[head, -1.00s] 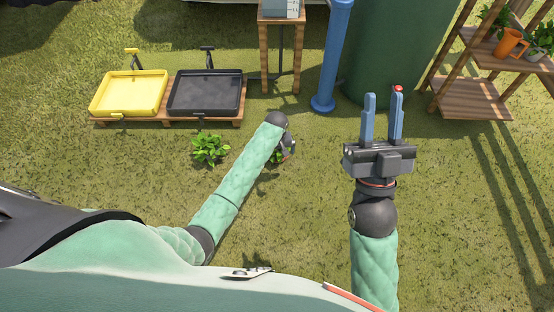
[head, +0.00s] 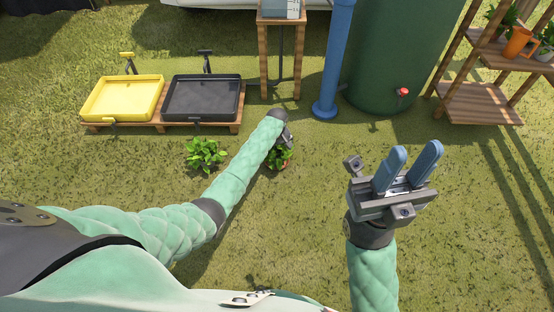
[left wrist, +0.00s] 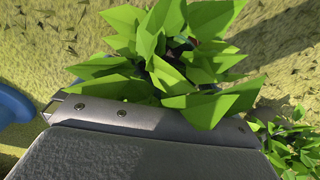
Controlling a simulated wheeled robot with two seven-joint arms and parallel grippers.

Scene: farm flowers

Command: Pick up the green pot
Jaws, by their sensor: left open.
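A leafy green plant (head: 279,158) stands on the grass in the head view, partly hidden by my left arm. A small reddish patch shows under its leaves; no green pot can be made out. My left gripper (head: 286,139) is right above and beside this plant, mostly hidden by its own wrist. In the left wrist view, bright green leaves (left wrist: 185,65) fill the upper middle beyond the grey gripper body. One blue finger (left wrist: 14,108) shows at the left edge, apart from the leaves; the gripper is open. My right gripper (head: 409,168) is open and empty above the grass.
A second leafy plant (head: 205,154) stands to the left. Behind it are a yellow tray (head: 124,98) and a black tray (head: 203,98) on a wooden pallet. A blue post (head: 331,60), a dark green barrel (head: 396,55) and a wooden shelf (head: 480,102) stand behind. The front grass is clear.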

